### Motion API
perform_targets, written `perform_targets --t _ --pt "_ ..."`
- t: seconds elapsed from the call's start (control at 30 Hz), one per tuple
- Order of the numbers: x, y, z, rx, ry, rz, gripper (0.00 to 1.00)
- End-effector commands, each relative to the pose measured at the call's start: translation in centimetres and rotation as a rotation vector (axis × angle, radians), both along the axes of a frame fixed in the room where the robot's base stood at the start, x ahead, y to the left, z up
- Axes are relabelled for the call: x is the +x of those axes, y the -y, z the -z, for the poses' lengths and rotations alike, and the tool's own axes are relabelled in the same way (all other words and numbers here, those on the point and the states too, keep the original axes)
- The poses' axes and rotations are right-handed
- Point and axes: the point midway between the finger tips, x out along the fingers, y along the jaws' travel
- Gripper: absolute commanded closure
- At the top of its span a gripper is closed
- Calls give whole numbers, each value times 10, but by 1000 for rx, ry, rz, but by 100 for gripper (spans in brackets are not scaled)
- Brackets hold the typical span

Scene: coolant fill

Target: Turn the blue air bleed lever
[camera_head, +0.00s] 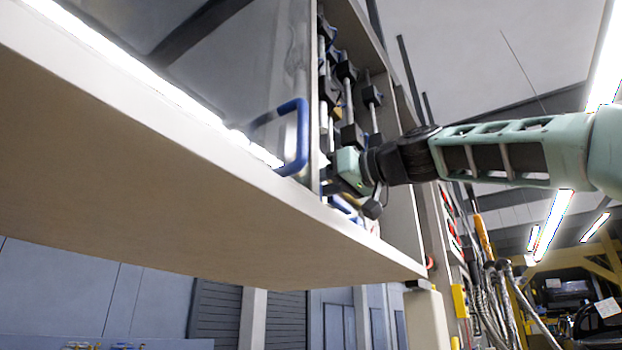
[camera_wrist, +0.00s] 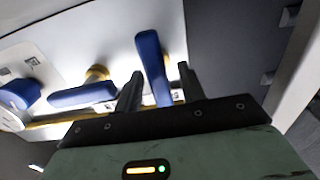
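My gripper (camera_wrist: 160,71) is open in the wrist view, with one finger on each side of an upright blue lever (camera_wrist: 151,62). Gaps show between the lever and the fingers, so it is not clamped. A second blue lever (camera_wrist: 82,95) lies sideways on a brass fitting to the left. A third blue handle (camera_wrist: 20,93) is at the far left edge. I cannot read which one is labelled air bleed. In the head view my gripper (camera_head: 338,185) reaches into the cabinet opening, and its fingertips are hidden. Some blue (camera_head: 343,206) shows just below it.
The glass door with a blue handle (camera_head: 298,140) is left of my gripper in the head view. Black clamps on rods (camera_head: 348,72) stand above it. A beige shelf (camera_head: 200,190) runs below. A dark panel (camera_wrist: 228,45) flanks the levers on the right.

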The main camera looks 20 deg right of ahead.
Motion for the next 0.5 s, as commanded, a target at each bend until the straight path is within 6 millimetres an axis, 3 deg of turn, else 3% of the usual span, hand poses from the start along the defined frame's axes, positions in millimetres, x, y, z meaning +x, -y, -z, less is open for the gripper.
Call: perform_targets --t 0.43,0.5 --pt "9 -7 0 1 -1 0 60" --pt "9 -7 0 1 -1 0 79"
